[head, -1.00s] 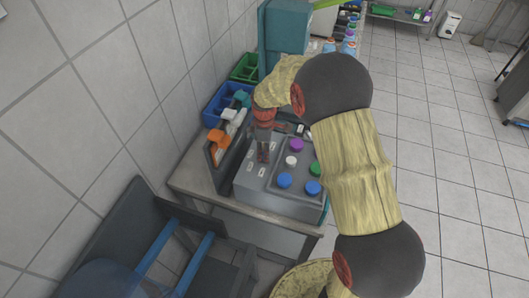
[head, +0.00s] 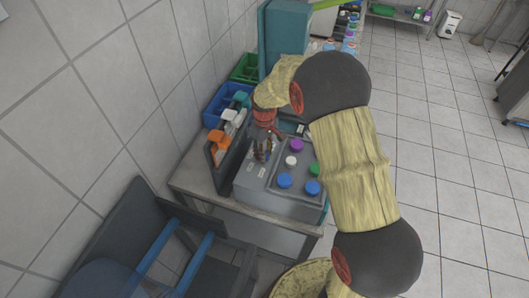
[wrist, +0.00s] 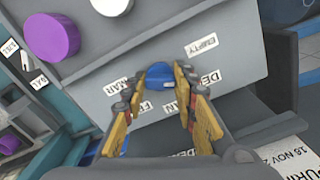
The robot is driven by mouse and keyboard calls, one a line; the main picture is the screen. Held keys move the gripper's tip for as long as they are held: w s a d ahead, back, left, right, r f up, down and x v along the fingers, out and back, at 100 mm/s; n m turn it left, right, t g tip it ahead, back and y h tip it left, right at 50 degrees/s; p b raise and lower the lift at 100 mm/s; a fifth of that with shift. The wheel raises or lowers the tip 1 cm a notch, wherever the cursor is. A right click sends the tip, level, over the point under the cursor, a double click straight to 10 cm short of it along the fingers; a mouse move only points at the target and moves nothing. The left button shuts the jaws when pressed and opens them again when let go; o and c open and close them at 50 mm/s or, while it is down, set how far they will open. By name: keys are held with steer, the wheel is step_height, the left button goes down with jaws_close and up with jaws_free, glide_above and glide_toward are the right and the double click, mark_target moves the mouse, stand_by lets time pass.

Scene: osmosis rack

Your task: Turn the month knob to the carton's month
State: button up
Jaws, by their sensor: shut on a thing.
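My gripper (wrist: 152,82) points at the sloped grey panel (wrist: 225,75) in the wrist view. Its two fingers are closed around a small blue knob (wrist: 160,74), one on each side. Small white labels lie around this knob; I can read MAR (wrist: 123,86) and parts of others, such as "AN" and "DE". In the head view my gripper (head: 263,150) is at the grey unit's (head: 250,185) left part. The knob is hidden there.
A purple knob (wrist: 50,38) and a white knob (wrist: 112,5) are on the panel. Purple, white, green and blue knobs (head: 285,180) show in the head view. A dark chair (head: 150,235) stands in front.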

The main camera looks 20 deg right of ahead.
steer(key=m, duration=0.6)
steer(key=shift+m, duration=0.3)
steer(key=m, duration=0.6)
steer(key=shift+m, duration=0.3)
steer(key=o, duration=1.2)
steer(key=shift+c, duration=0.2)
step_height(320, 180, up, 12)
